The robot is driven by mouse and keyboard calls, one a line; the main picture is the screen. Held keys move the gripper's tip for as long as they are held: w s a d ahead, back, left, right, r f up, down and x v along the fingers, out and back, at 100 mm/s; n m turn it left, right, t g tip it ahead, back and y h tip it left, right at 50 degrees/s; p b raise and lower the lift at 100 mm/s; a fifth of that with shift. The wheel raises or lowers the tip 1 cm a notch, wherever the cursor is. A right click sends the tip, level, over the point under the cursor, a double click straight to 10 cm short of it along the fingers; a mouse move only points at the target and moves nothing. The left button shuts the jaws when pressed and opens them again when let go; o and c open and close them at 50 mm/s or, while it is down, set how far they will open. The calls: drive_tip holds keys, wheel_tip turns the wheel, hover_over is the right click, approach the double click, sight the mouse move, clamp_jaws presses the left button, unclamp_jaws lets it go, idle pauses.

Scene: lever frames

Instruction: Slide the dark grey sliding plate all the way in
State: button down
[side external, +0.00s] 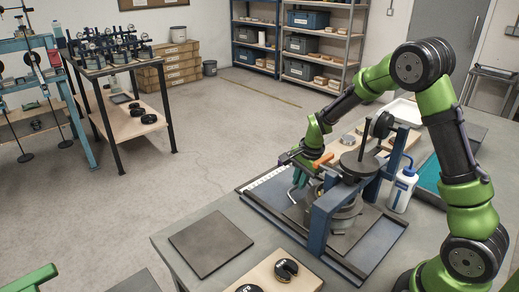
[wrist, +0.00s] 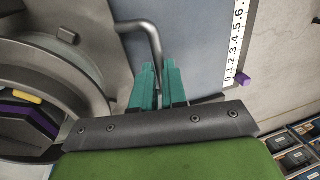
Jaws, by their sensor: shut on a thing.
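The dark grey sliding plate (side external: 298,216) lies low in a blue-edged bed (side external: 336,266), under a blue upright frame (side external: 318,218). A round metal pot-like body stands over it and hides part of it. My gripper (side external: 300,176) is at the left side of the frame, with its teal fingers pointing down. In the wrist view the teal fingers (wrist: 157,88) are close together on a bent grey rod handle (wrist: 150,36). The fingers hide the handle's lower end, and I cannot see clearly where it joins the plate.
A white number scale (wrist: 236,40) runs along the bed's edge, with a purple marker (wrist: 244,80) near its zero. A loose dark square plate (side external: 211,243) and a wooden block with a slotted weight (side external: 286,269) lie in front. A wash bottle (side external: 402,188) stands right of the frame.

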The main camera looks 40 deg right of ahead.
drive_tip(key=c, duration=1.2)
unclamp_jaws()
drive_tip(key=shift+o, duration=0.2)
drive_tip(key=w, duration=1.3)
drive_tip(key=shift+w, duration=0.15)
drive_tip(key=v, duration=1.7)
drive_tip(key=s+a+r+n+t, duration=0.1)
drive_tip(key=s+a+n, duration=0.2)
drive_tip(key=s, duration=0.6)
drive_tip(key=s+a+n+t+y, duration=0.1)
drive_tip(key=s+a+n, duration=0.3)
drive_tip(key=s, duration=0.5)
drive_tip(key=s+a+r+n+t+y, duration=0.1)
drive_tip(key=s+a+n, duration=0.3)
drive_tip(key=s, duration=0.6)
drive_tip(key=shift+s+a+r+n+t, duration=0.15)
drive_tip(key=shift+n+t, duration=0.1)
drive_tip(key=shift+n, duration=0.35)
drive_tip(key=shift+r+n+t, duration=0.2)
drive_tip(key=shift+n+t, duration=0.05)
drive_tip(key=shift+n, duration=0.35)
drive_tip(key=shift+s+a+r, duration=0.2)
drive_tip(key=shift+s+r, duration=0.05)
drive_tip(key=shift+s, duration=0.45)
